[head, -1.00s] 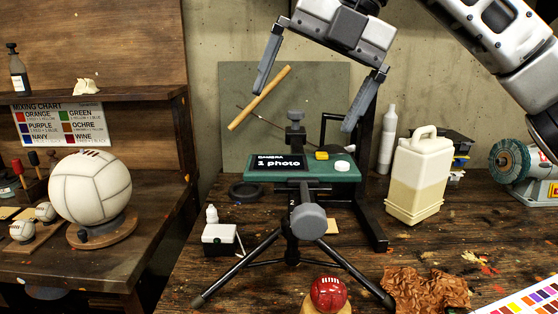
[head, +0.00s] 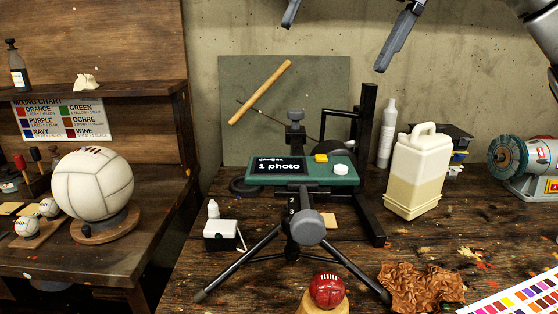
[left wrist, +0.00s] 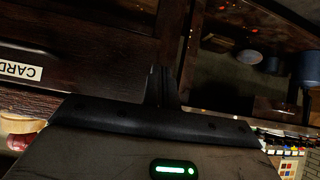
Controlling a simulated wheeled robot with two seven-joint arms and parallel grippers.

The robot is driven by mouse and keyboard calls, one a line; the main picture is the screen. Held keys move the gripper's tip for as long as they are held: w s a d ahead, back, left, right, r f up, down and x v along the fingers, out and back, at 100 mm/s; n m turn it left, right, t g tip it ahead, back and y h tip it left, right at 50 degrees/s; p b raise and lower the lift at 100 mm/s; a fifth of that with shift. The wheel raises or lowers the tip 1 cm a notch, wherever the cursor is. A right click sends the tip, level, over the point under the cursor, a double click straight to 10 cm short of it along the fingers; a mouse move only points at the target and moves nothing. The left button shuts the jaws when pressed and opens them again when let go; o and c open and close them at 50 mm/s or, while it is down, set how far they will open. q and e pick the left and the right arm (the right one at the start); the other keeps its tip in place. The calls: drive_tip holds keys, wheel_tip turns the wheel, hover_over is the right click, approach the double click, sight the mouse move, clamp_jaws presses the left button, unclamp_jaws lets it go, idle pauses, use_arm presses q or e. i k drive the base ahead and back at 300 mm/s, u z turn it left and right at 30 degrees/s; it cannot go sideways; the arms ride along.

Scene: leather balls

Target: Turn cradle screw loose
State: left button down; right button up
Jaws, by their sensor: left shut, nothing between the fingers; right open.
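A white panelled ball (head: 93,184) rests in a dark round cradle on a wooden base (head: 105,231) on the left bench. A small dark knob (head: 86,231) shows at the cradle's front left. My right gripper (head: 336,46) is open and empty at the top edge of the head view, high above the green camera (head: 335,182) and far from the cradle. My left gripper (left wrist: 162,86) is shut and empty in the left wrist view, over dark wooden furniture. It is not in the head view. The cradle cannot be made out in the left wrist view.
The camera stands on a tripod with a large grey knob (head: 307,227). A red ball (head: 328,290) sits in front. A jug (head: 417,172), bottle (head: 387,134) and grinder (head: 520,161) stand to the right. Small balls (head: 27,227) lie left of the cradle. A shelf (head: 110,91) overhangs the left bench.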

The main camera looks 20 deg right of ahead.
sight(308, 227)
drive_tip(key=k, duration=1)
